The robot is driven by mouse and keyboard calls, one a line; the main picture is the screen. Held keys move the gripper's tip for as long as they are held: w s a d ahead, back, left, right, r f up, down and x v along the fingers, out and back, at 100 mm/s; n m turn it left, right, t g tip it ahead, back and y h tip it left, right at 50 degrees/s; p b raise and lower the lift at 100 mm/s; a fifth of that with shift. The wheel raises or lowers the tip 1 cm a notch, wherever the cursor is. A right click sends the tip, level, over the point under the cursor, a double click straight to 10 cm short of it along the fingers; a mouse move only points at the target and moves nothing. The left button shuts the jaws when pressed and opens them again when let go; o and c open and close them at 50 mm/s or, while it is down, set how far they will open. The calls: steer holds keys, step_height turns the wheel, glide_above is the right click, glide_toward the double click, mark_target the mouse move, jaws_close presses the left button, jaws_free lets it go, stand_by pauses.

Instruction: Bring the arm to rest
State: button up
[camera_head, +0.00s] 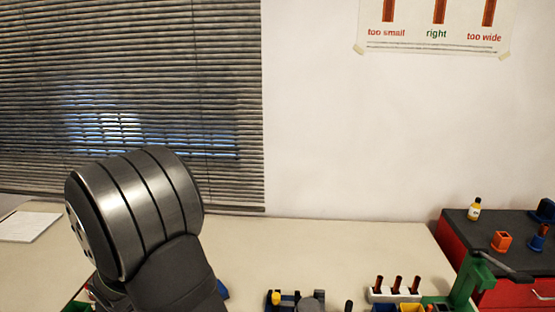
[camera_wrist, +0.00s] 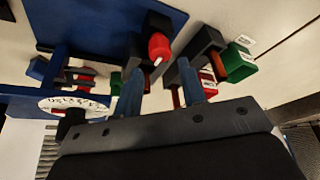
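My arm (camera_head: 140,215) rises large at the left of the head view, bent over the pale table; its gripper does not show there. In the wrist view my gripper (camera_wrist: 159,88) shows two blue fingers standing apart from a dark palm, with no object visibly clamped between them. A black-and-red piece (camera_wrist: 158,46) lies beyond the fingertips; I cannot tell how far off.
The table (camera_head: 330,255) is bare in its middle. Along its front edge are a white rack (camera_head: 393,296) of brown pins with dark tops and a green stand (camera_head: 465,282). A red cabinet (camera_head: 515,295) stands right. The wrist view shows a blue board (camera_wrist: 95,18) and a green block (camera_wrist: 238,64).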

steer(key=v, duration=1.2)
steer(key=shift+r, duration=0.25)
steer(key=shift+o, duration=0.4)
